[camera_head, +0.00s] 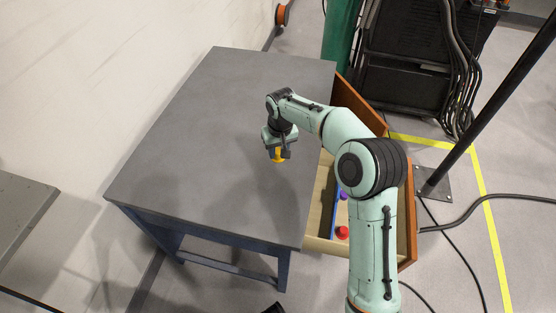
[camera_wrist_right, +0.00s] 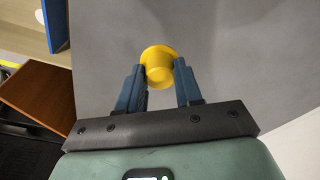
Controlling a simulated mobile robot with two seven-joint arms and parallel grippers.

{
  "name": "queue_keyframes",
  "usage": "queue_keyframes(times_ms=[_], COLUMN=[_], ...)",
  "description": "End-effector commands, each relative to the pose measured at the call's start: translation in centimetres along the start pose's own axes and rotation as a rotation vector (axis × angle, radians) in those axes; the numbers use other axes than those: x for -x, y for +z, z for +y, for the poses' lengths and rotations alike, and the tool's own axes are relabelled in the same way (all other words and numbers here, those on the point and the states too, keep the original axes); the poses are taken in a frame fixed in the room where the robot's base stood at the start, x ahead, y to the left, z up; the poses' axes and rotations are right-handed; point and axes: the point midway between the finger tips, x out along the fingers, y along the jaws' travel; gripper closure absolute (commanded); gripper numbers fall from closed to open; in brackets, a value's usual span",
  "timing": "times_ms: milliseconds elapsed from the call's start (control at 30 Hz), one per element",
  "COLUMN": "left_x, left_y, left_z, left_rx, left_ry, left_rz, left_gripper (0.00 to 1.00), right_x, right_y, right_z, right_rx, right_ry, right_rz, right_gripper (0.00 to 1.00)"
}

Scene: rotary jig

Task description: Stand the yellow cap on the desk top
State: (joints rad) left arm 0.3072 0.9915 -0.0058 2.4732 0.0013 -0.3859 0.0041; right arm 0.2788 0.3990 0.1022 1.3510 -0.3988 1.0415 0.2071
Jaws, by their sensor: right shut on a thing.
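The yellow cap (camera_head: 278,156) is between the fingers of my right gripper (camera_head: 278,152), over the right part of the grey desk top (camera_head: 215,110). In the right wrist view the cap (camera_wrist_right: 159,65) shows a wide round flange and a narrower round end, gripped by the two blue-grey fingers of the right gripper (camera_wrist_right: 160,85). The desk top (camera_wrist_right: 230,50) fills the background there. I cannot tell whether the cap touches the desk top or hangs just above it. My left gripper is not in view.
An open drawer (camera_head: 316,205) sticks out at the desk's right side. In it are a blue divider (camera_head: 333,205), a red piece (camera_head: 342,232) and a purple piece (camera_head: 343,195). My right arm reaches over the drawer. The rest of the desk top is clear.

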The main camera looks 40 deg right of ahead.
Motion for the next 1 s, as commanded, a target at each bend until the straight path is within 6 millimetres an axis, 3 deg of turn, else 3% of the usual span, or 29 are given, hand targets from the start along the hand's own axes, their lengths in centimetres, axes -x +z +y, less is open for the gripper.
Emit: queue_keyframes(times_ms=[200, 300, 733, 767, 800, 833, 1000], left_x=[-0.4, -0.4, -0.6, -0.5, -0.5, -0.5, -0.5], left_y=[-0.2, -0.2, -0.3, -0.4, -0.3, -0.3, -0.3], left_z=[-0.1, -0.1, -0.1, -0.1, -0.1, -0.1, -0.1], left_rx=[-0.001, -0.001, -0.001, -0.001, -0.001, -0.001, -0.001], left_ry=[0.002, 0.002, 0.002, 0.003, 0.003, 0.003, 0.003], left_rz=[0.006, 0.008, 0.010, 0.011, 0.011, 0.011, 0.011], left_gripper=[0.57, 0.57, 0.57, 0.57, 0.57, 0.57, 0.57], right_x=[-4.0, -5.0, -5.6, -5.5, -5.5, -5.5, -5.5], right_y=[0.6, 0.7, 0.7, 0.7, 0.7, 0.7, 0.7], right_z=[0.0, 0.0, 0.0, 0.0, 0.0, 0.0, 0.0], right_rx=[0.000, 0.000, 0.000, 0.000, 0.000, 0.000, 0.000], right_ry=[0.000, -0.001, 0.000, 0.000, 0.000, 0.000, 0.000], right_rz=[-0.005, -0.003, -0.002, -0.002, -0.002, -0.002, -0.002], right_gripper=[0.93, 0.93, 0.93, 0.59, 0.46, 0.40, 0.40])
